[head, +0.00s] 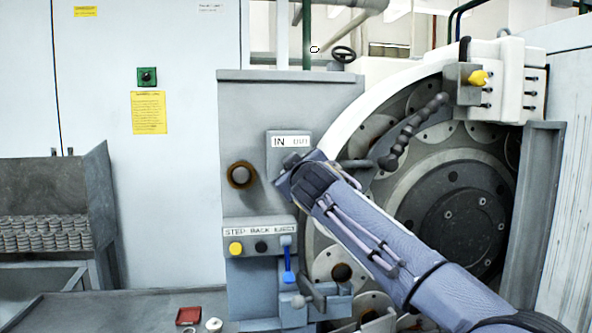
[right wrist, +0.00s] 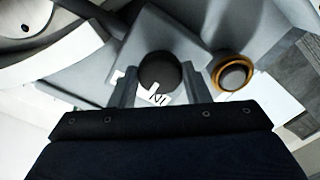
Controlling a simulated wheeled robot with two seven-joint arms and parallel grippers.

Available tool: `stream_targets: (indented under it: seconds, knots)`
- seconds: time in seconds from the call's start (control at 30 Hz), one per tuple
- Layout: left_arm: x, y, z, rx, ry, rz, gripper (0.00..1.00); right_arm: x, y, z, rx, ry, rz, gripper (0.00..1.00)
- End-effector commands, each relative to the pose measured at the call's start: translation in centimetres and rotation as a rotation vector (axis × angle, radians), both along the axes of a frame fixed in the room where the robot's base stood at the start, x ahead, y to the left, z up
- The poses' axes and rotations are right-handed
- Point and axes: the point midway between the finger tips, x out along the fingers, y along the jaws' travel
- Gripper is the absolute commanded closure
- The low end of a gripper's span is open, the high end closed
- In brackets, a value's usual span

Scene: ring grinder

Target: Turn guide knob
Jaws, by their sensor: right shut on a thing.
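The guide knob (right wrist: 160,69) is a dark round knob on a grey panel, beside the "IN OUT" label (head: 290,141). In the right wrist view my right gripper (right wrist: 160,82) has one finger on each side of the knob and is shut on it. In the head view my right arm comes in from the lower right. Its gripper (head: 290,166) is at the panel just below the label and hides the knob there. My left gripper is in neither view.
A brown-ringed round fitting (head: 241,175) is left of the gripper. Below is a button panel (head: 260,240) marked "STEP BACK EJECT", with a blue lever (head: 289,265). The large grinding wheel (head: 455,215) stands behind my arm. A segmented hose (head: 410,135) hangs above it.

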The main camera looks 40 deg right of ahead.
Motion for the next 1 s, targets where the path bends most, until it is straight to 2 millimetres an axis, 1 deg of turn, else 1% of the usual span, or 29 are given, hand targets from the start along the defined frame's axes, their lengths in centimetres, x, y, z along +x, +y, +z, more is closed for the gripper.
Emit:
stream_targets:
  seconds: [0.2,0.5,0.7,1.0]
  knots:
    - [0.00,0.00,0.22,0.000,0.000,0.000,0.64,0.01,-0.03,0.02,-0.177,0.099,0.000,0.80]
    - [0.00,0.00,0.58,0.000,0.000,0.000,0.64,-0.02,-0.05,0.08,-0.373,0.207,0.000,0.80]
    - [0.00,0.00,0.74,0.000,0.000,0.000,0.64,-0.02,-0.05,0.04,-0.454,0.253,-0.001,0.80]
    - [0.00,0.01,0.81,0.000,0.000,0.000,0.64,-0.01,-0.06,-0.01,-0.502,0.280,0.000,0.80]
